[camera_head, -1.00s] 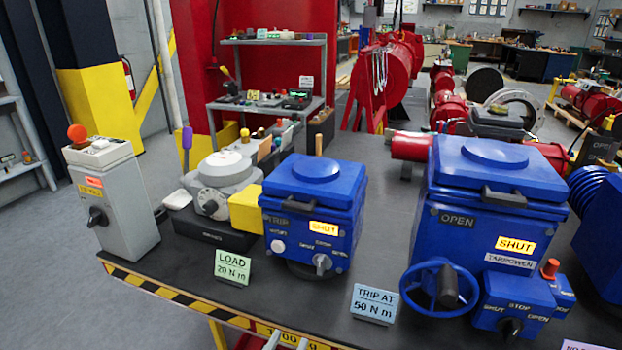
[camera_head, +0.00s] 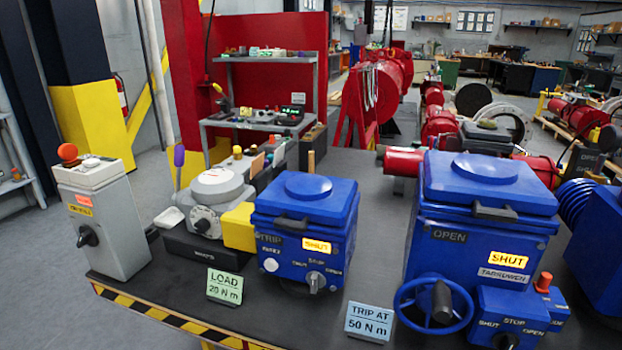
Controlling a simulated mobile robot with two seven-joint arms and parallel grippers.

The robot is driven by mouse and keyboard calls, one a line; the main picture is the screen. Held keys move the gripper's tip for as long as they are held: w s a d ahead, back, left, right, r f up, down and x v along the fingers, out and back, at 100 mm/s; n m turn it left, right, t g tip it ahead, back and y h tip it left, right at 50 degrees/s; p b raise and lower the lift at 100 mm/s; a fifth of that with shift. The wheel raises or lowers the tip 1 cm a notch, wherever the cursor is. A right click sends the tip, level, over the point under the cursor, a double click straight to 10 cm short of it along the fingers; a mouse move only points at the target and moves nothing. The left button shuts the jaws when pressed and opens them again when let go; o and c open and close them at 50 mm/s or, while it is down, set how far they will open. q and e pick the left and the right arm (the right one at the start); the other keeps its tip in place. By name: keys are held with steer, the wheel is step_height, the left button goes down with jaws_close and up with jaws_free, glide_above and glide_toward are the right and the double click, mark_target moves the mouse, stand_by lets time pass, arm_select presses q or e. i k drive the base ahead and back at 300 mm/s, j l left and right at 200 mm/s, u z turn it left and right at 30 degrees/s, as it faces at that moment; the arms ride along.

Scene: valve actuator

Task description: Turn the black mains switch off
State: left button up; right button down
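A black rotary switch (camera_head: 88,236) sits on the front face of a grey box (camera_head: 122,228) at the left end of the bench. An orange lit label (camera_head: 83,205) is above the switch, its text too small to read surely. The box carries an orange-red knob (camera_head: 68,153) and a white button on its top. The switch handle is tilted, and I cannot tell which position it marks. Neither of my grippers shows in the head view.
The dark bench (camera_head: 255,323) has a yellow-black striped front edge (camera_head: 170,320). Right of the grey box stand a grey device with dial (camera_head: 217,190), a small blue actuator (camera_head: 303,220) and a large blue actuator (camera_head: 480,230) with handwheel (camera_head: 435,305). Green (camera_head: 225,286) and blue signs (camera_head: 369,322) stand in front.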

mark_target(88, 236)
steer(key=u, duration=1.25)
